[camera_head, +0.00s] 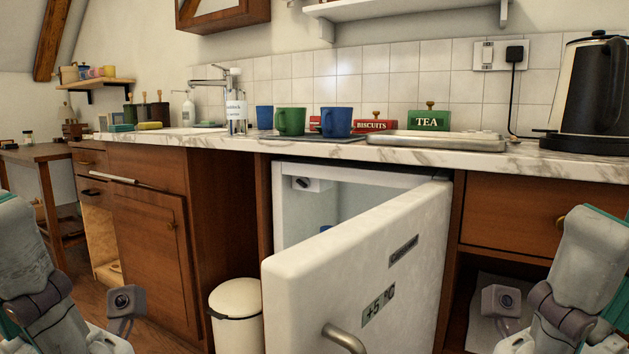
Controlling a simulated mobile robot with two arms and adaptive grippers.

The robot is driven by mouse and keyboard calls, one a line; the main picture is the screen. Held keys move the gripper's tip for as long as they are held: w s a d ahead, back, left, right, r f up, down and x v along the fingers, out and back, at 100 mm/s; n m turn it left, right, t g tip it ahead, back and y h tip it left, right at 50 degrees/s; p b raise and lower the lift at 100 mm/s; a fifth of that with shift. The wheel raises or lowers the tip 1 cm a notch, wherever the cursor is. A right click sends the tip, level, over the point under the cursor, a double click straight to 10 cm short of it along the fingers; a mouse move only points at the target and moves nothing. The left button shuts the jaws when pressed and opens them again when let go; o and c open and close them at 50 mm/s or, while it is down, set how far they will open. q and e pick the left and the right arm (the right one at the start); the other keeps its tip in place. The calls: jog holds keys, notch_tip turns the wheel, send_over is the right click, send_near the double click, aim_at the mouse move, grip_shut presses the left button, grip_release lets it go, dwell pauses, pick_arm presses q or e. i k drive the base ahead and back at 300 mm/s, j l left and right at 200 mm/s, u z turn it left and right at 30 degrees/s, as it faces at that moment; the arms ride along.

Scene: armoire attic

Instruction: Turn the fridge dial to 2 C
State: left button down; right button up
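The small white fridge (286,213) stands under the counter with its door (335,262) swung partly open toward me. A display (379,305) on the door's outer face reads about +5 °C. A dial (303,183) with a dark knob on a pale housing sits high inside, near the left wall; its setting is too small to read. The door has a metal handle (344,338) low on its face. The door hides much of the fridge interior. Parts of my two arms show at the lower left and lower right, away from the dial; neither gripper's fingers are in view.
A white bin (237,312) stands just left of the fridge door. The marble counter (400,155) above holds blue mugs, a green mug (290,121), a metal tray (436,141) and a black kettle (592,95). A blue item (325,229) is partly visible inside the fridge.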

aim_at(304, 182)
jog(key=i+j+z, duration=0.1)
jog(key=j+z, duration=0.25)
jog(key=i+j+z, duration=0.1)
jog(key=z, duration=0.3)
jog(key=j+z, duration=0.35)
jog(key=i+j, duration=0.05)
jog(key=j, duration=0.05)
